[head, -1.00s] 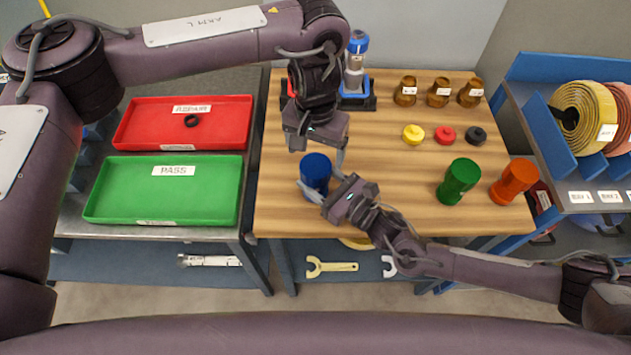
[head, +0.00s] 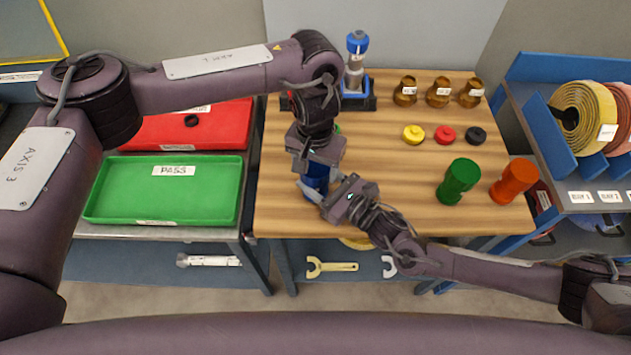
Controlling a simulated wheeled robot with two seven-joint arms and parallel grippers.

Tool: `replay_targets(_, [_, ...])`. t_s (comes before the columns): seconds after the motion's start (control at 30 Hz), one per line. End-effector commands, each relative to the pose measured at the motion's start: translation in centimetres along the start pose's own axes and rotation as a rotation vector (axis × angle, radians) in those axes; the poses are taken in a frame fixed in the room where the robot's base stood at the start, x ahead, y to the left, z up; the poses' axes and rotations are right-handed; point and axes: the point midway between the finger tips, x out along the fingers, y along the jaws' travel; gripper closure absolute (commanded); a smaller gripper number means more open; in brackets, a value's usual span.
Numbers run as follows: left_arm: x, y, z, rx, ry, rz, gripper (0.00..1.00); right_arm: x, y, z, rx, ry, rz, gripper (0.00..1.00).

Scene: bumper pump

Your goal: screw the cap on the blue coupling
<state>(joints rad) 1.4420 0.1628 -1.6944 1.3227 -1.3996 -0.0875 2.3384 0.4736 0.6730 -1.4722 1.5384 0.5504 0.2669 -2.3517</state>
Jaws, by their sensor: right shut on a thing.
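The blue coupling (head: 317,183) stands on the wooden bench top near its left front part. My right gripper (head: 322,186) comes in from the right and is shut on the coupling, with a finger on either side. My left gripper (head: 316,163) points down directly over the coupling and hides its top. Whether the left gripper holds a cap, and whether its fingers are open, is hidden. Loose yellow (head: 413,134), red (head: 445,135) and black (head: 476,135) caps lie in a row on the bench.
Green (head: 459,181) and orange (head: 514,182) couplings stand at right. Several brown pots line the back, beside a blue-topped device (head: 356,62). A small green thing (head: 338,128) shows behind my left gripper. Green (head: 165,195) and red (head: 150,132) trays lie left.

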Motion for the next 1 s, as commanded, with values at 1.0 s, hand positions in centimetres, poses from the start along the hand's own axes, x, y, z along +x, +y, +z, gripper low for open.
replay_targets(1.0, [0.07,-0.05,0.00,0.855,-0.001,-0.002,0.63,-0.08,0.05,-0.19,0.001,0.004,0.001,1.00])
